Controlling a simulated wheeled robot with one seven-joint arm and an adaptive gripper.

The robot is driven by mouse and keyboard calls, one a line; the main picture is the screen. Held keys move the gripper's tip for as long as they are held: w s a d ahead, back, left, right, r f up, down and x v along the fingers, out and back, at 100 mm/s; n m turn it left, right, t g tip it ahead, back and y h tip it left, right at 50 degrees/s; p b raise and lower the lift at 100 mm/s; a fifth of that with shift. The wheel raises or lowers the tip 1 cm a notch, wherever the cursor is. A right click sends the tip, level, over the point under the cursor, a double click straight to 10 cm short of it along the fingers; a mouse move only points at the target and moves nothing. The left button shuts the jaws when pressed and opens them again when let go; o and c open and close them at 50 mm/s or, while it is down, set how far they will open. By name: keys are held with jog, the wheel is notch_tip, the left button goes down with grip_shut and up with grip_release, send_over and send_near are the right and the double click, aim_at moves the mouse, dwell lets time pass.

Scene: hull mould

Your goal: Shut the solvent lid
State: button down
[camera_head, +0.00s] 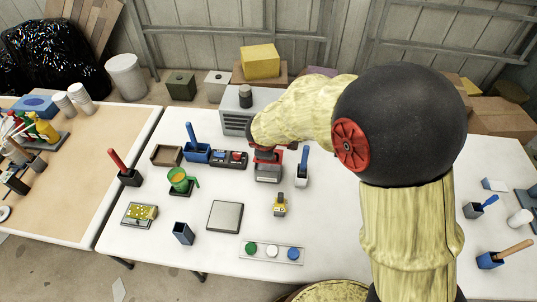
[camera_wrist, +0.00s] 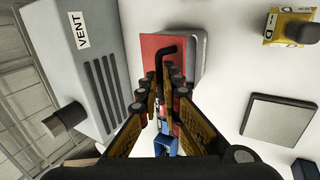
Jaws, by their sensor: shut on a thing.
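A grey box (camera_head: 268,174) with a red lid (camera_head: 266,156) stands on the white table, in front of the vented grey unit. In the wrist view the red lid (camera_wrist: 150,48) fills the middle, with the box's grey body (camera_wrist: 193,50) to its right. A black bent handle (camera_wrist: 167,48) stands on the lid. My gripper (camera_wrist: 165,85) reaches over the red lid, its fingers shut around the handle. In the head view my arm and gripper hide part of the lid. How far the lid is open I cannot tell.
The grey unit marked VENT (camera_wrist: 88,75) stands close beside my gripper. A blue bin (camera_head: 197,152), a black tray with red and blue items (camera_head: 229,166) and a pale container with a blue handle (camera_head: 301,180) are near. A flat grey plate (camera_head: 225,216) lies in front.

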jog(key=shift+s+a+f+b, duration=0.1)
jog(key=shift+s+f+b, duration=0.5)
jog(key=shift+b, duration=0.2)
jog(key=c, duration=2.6)
grip_release()
jog(key=shift+o, duration=1.1)
jog(key=shift+w, duration=0.1)
jog(key=o, duration=0.4)
jog(key=shift+r, duration=0.1)
jog(key=v, duration=1.2)
